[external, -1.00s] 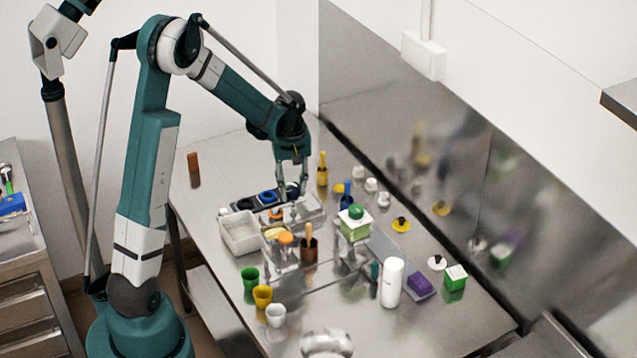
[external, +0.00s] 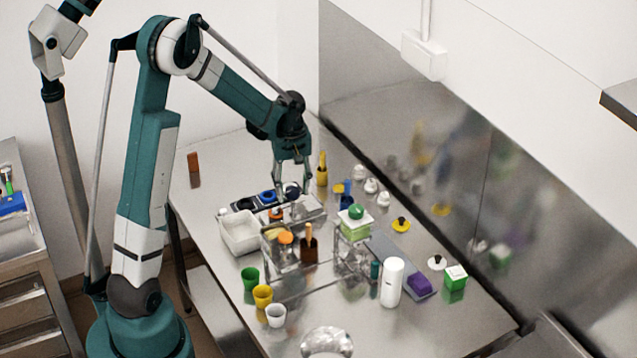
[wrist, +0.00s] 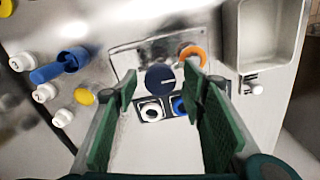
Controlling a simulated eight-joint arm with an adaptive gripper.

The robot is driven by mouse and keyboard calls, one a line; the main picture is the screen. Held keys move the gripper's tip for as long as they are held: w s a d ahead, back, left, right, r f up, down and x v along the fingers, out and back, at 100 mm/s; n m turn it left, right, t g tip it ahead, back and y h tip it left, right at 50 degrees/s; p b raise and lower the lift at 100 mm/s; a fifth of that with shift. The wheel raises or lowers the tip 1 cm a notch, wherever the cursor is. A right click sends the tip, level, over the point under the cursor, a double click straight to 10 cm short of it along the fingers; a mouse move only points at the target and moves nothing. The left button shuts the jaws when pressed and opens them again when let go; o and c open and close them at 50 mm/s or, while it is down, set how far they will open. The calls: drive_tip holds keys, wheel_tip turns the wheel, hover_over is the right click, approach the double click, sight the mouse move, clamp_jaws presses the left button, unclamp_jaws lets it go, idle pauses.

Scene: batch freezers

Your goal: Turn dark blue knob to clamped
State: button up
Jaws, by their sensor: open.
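The dark blue knob (wrist: 160,79) is round, with a short pale line on its top. It also shows in the external view (external: 291,189), at the right end of a dark panel strip (external: 243,204). My gripper (wrist: 162,88) is open above the strip. In the wrist view its two green fingers stand apart, left and right of the dark blue knob, with nothing held between them. I cannot tell whether either finger touches the knob. Clamp position markings are not legible.
An orange ring (wrist: 192,56) lies near the knob. A white tray (external: 226,237) stands beside the strip. A blue bottle (wrist: 47,73), a yellow cap (wrist: 83,97) and several white pieces stand to the left in the wrist view. Cups and boxes crowd the near table.

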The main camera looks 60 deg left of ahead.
drive_tip(key=shift+r, duration=0.1)
wheel_tip(320, 180, up, 12)
idle(0.8)
idle(0.3)
drive_tip(key=s+d+r+m+t, duration=0.2)
drive_tip(key=s+d+r+m, duration=0.2)
drive_tip(key=d, duration=0.5)
drive_tip(key=s+d+r+m+t, duration=0.1)
drive_tip(key=s+d+r+m, duration=0.25)
drive_tip(key=d, duration=0.65)
drive_tip(key=s+d+r+m+t, duration=0.25)
drive_tip(key=s+d, duration=0.25)
drive_tip(key=d, duration=0.4)
drive_tip(key=s+d+m+t, duration=0.1)
drive_tip(key=s+d+m, duration=0.4)
drive_tip(key=s+d, duration=0.2)
drive_tip(key=shift+s+d+f+t, duration=0.2)
drive_tip(key=shift+s+d+t, duration=0.05)
drive_tip(key=shift+s+t, duration=0.1)
idle(2.4)
